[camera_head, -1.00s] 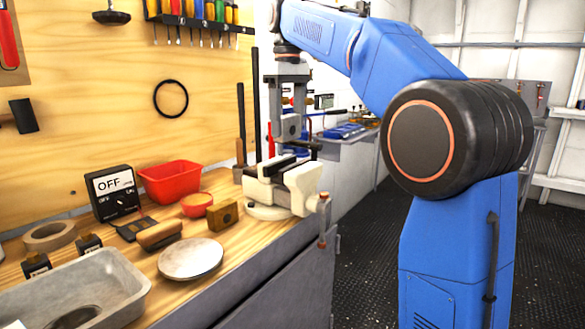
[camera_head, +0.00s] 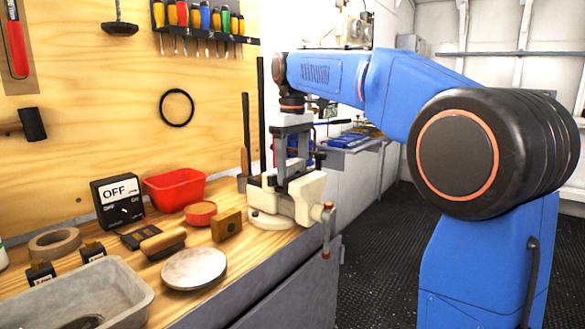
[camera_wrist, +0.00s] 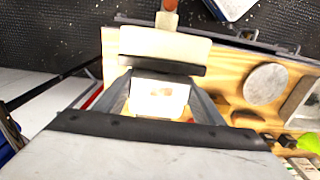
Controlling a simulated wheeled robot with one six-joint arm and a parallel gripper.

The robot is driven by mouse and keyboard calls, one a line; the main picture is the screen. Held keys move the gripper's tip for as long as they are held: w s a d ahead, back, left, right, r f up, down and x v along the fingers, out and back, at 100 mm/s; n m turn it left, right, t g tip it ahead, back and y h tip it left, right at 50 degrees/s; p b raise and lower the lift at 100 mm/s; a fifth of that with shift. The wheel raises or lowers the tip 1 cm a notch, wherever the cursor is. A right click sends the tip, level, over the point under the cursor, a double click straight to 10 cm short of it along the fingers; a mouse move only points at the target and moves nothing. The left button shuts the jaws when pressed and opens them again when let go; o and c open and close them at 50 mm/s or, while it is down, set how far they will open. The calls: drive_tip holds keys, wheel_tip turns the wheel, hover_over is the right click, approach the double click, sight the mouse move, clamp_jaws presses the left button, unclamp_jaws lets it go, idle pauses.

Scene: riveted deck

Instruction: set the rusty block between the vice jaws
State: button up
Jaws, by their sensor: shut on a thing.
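The cream vice (camera_head: 304,196) stands at the right end of the workbench. In the wrist view its cream jaw (camera_wrist: 165,45) with a dark face lies just beyond my fingers; the other jaw is hidden behind my gripper. My gripper (camera_head: 293,168) points straight down, low at the vice jaws. In the wrist view my gripper (camera_wrist: 160,97) is shut on a pale, glaring block with rusty marks, the rusty block (camera_wrist: 160,98), held between its two fingers. In the head view the fingers and vice mostly hide it. I cannot tell whether it touches the vice.
A brass-coloured block with a hole (camera_head: 226,224), a red bin (camera_head: 175,189), a small red bowl (camera_head: 201,213), a brush (camera_head: 163,243), a round plate (camera_head: 194,268) and a grey tray (camera_head: 128,281) crowd the bench left of the vice. Dark upright tools (camera_head: 261,110) stand behind it.

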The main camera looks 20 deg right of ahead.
sight(293, 161)
drive_tip(key=o, duration=1.4)
drive_tip(key=shift+f, duration=0.1)
wheel_tip(293, 161, up, 12)
drive_tip(key=shift+r, duration=0.15)
drive_tip(key=s+d+f+m+t, duration=0.1)
drive_tip(key=s+d+f+m, duration=0.1)
drive_tip(key=s+f, duration=0.9)
drive_tip(key=s+d+f+m+t, duration=0.2)
drive_tip(key=s+f, duration=0.9)
drive_tip(key=f, duration=0.3)
drive_tip(key=s+d+f+m+t, duration=0.1)
drive_tip(key=s+d+f+m, duration=0.2)
drive_tip(key=s+f, duration=0.8)
drive_tip(key=shift+s+f+t, duration=0.25)
drive_tip(key=shift+f+t, duration=0.15)
drive_tip(key=shift+f, duration=0.25)
